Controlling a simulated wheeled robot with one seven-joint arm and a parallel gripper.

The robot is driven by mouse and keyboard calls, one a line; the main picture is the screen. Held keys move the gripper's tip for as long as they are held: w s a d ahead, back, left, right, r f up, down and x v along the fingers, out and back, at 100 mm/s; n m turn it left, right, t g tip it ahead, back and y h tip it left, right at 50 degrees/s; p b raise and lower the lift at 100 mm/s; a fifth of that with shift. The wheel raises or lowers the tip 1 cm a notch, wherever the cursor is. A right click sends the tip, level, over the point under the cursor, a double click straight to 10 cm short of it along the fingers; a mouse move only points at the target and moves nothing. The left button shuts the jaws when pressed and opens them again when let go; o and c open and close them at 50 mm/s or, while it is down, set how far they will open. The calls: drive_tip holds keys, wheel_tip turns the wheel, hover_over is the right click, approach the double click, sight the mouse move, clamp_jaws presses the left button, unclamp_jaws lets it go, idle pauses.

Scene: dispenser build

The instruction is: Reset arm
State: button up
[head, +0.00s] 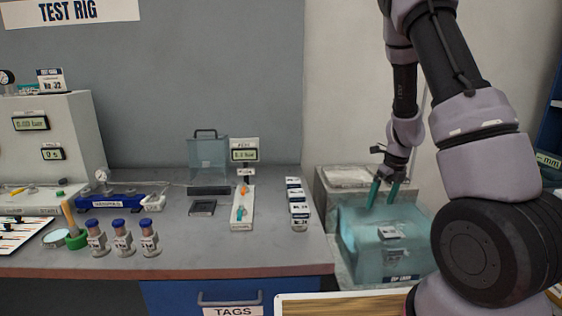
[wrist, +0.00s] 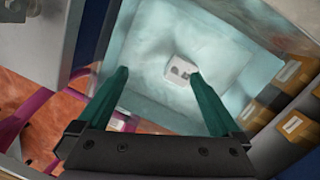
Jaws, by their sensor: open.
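My gripper (head: 384,192) is open and empty, hanging with its two green fingers pointing down above a translucent teal bin (head: 362,250) to the right of the bench. In the wrist view my gripper (wrist: 160,78) spans over the same bin (wrist: 215,45). A small white block with dark marks (wrist: 181,72) lies on the bin floor, below and between the fingertips. In the head view my arm comes down from the upper right and covers part of the right side.
The grey bench (head: 170,245) stands left of the bin. Brown boxes (wrist: 290,125) show at right in the wrist view.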

drive_tip(key=s+a+r+n+t+y, duration=0.1)
drive_tip(key=s+a+r+n, duration=0.1)
drive_tip(key=r+n, duration=0.4)
drive_tip(key=s+a+r+n+t+y, duration=0.1)
drive_tip(key=s+a+r+n, duration=0.15)
drive_tip(key=r, duration=0.65)
drive_tip(key=s+a+r+n+t, duration=0.1)
drive_tip(key=s+a+r+n, duration=0.15)
drive_tip(key=r+n, duration=0.35)
drive_tip(key=s+a+r+n+t+h, duration=0.1)
drive_tip(key=s+a+r+n+t, duration=0.1)
drive_tip(key=s+r+n, duration=1)
drive_tip(key=shift+s+r+n+t, duration=0.3)
drive_tip(key=shift+s+n+t, duration=0.25)
drive_tip(key=shift+s, duration=0.45)
idle(3.7)
